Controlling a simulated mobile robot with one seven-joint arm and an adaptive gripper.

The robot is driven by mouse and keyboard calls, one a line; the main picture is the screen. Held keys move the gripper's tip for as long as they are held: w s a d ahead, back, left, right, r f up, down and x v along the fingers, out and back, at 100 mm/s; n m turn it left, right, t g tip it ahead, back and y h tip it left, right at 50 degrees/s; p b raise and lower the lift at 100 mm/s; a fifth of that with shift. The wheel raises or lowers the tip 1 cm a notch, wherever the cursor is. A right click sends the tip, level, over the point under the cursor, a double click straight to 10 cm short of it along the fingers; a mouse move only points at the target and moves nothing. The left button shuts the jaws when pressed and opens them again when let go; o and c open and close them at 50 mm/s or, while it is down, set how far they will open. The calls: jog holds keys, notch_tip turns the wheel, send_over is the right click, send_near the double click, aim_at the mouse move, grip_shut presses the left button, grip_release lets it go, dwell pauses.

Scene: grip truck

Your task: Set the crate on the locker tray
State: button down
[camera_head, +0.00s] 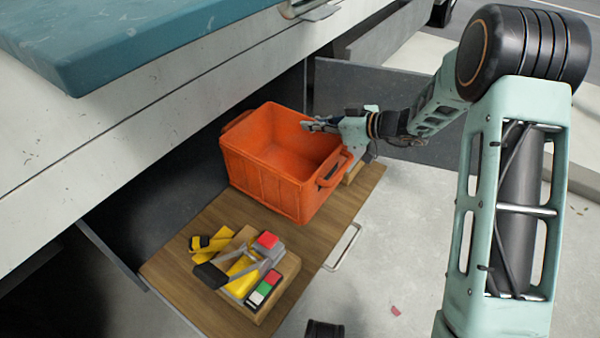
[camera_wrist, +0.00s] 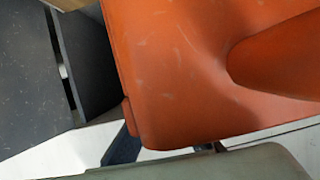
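The orange crate (camera_head: 262,178) is empty and looks upright at the rear part of the wooden locker tray (camera_head: 175,270). It appears to rest on the tray, though its underside is hidden. My gripper (camera_head: 312,125) is at the crate's far right upper rim, its fingers pointing left over the opening. The crate's orange wall and a rounded part fill much of the wrist view (camera_wrist: 180,70), very close to the camera. A grey-green part of mine crosses the bottom there. The frames do not show whether the fingers are closed on the rim.
A wooden caddy with hand tools and coloured blocks (camera_head: 250,275) sits on the tray's front part. A grey locker door (camera_head: 385,95) stands behind the arm. The white truck side (camera_head: 100,150) and a teal cover (camera_head: 140,35) overhang at left. Open floor (camera_head: 400,230) lies right.

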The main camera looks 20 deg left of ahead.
jog(key=b, duration=0.2)
send_over(311, 161)
jog(key=f, duration=0.8)
jog(key=shift+w+a+f, duration=0.15)
jog(key=shift+w, duration=0.1)
jog(key=c, duration=2.6)
grip_release()
jog(key=shift+f, duration=0.2)
jog(key=o, duration=0.4)
jog(key=shift+o, duration=0.2)
